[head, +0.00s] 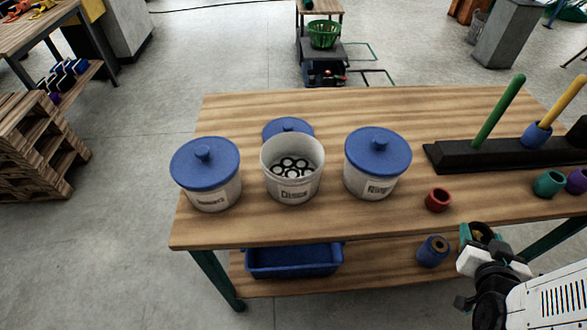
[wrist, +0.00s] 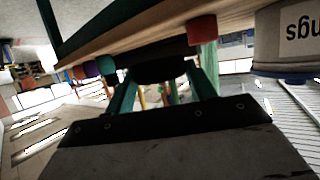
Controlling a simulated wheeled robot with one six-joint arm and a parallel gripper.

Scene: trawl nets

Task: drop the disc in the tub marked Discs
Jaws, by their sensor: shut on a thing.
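The tub marked Discs (head: 291,184) stands open in the middle of the tub row. Several dark round pieces with pale centres lie inside it. Its blue lid (head: 286,126) seems to lie on the table just behind. My gripper (head: 478,234) is at the table's front edge, lower right in the head view, well right of that tub. In the wrist view my gripper (wrist: 163,85) has its teal fingers shut on a black disc (wrist: 160,69). In the head view the disc is small, dark and partly hidden by the fingers.
Lidded tubs stand left (head: 207,180) and right (head: 374,168) of the open one; the right one reads Rings. A red ring (head: 438,200) lies near my gripper. A peg rack (head: 470,157) stands at right. A blue bin (head: 293,262) and blue roll (head: 433,251) sit on the lower shelf.

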